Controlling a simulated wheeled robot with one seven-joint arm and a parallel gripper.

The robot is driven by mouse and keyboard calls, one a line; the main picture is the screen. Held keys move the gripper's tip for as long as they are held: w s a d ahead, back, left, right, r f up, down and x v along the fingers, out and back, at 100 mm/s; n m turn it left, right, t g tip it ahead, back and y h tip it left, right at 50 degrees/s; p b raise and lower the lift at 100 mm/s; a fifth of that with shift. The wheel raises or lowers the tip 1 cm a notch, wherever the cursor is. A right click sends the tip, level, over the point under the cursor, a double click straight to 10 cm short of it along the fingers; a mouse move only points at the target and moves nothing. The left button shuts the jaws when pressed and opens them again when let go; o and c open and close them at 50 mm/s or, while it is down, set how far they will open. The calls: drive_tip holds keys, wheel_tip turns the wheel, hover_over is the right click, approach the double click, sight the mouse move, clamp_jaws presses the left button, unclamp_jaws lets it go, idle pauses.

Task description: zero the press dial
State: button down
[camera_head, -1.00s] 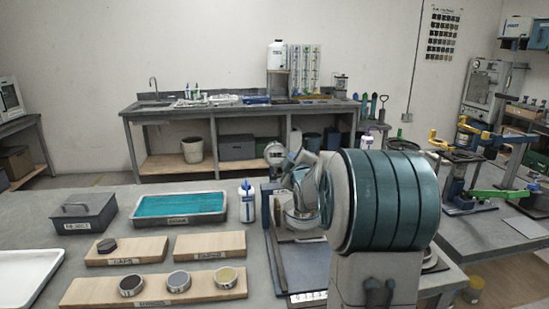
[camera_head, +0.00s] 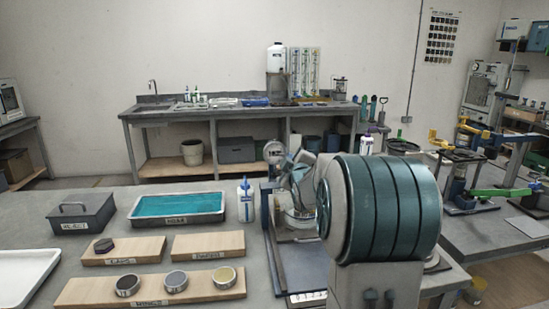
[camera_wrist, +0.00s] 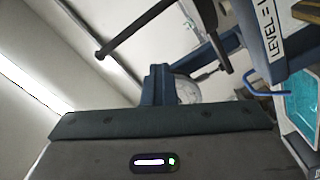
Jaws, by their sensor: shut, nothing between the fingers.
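The press (camera_head: 264,225) stands on the table right of centre in the head view, with a blue upright and a dark base plate. A small round white-faced dial (camera_head: 273,152) sits at its top; I cannot read its pointer. My large teal and grey arm hides the right part of the press. In the wrist view my gripper (camera_wrist: 157,72) shows as two blue fingers shut together, with nothing between them. A pale round shape (camera_wrist: 186,89), perhaps the dial, shows just behind and right of the fingers, partly hidden. I cannot tell if they touch.
A white bottle (camera_head: 245,201) and a tray with teal contents (camera_head: 176,220) stand left of the press. Wooden boards (camera_head: 150,288) with round pieces lie in front. A plate lettered "LEVEL" (camera_wrist: 270,35) and a dark bar (camera_wrist: 140,30) are close in the wrist view.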

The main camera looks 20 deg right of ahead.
drive_tip(key=shift+w+a+f+b, duration=0.15)
drive_tip(key=shift+a+f+b, duration=0.4)
drive_tip(key=shift+b, duration=1.3)
drive_tip(key=shift+w+a+f+b, duration=0.15)
drive_tip(key=shift+a+f+b, duration=0.4)
drive_tip(key=shift+b, duration=1.7)
drive_tip(key=shift+r+b, duration=0.1)
drive_tip(key=shift+b, duration=0.2)
drive_tip(key=f+b+v, duration=0.1)
drive_tip(key=b+v, duration=0.2)
drive_tip(key=v, duration=0.3)
drive_tip(key=shift+d+b, duration=0.3)
drive_tip(key=shift+d, duration=0.05)
drive_tip(key=shift+f, duration=0.1)
